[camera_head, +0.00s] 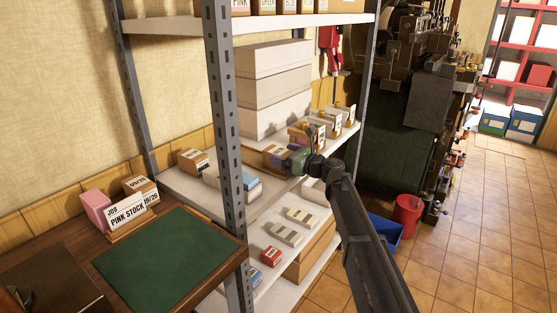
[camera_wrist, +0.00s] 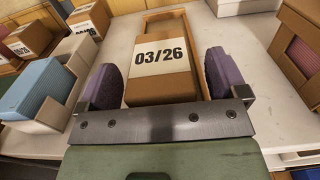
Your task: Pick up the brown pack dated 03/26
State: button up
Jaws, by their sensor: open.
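The brown pack dated 03/26 (camera_wrist: 158,90) is close in front of my gripper (camera_wrist: 160,78) in the wrist view. Its white label faces me and reads clearly. The pack sits in or against a shallow wooden tray (camera_wrist: 206,62) on a pale shelf. My gripper's two purple pads are open, one on each side of the pack; I cannot tell if either touches it. In the head view my gripper (camera_head: 298,160) is over the middle shelf, and the pack (camera_head: 276,156) shows partly at its left.
Left of the pack in the wrist view stand a light blue pack (camera_wrist: 32,85) in a white tray and more brown packs (camera_wrist: 30,38). A brown box with pink contents (camera_wrist: 300,45) stands at the right. A grey shelf post (camera_head: 224,130) rises in front in the head view.

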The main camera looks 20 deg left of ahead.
jog(key=shift+w+a, duration=0.2)
jog(key=shift+a, duration=0.45)
jog(key=c, duration=1.2)
jog(key=shift+o, duration=0.2)
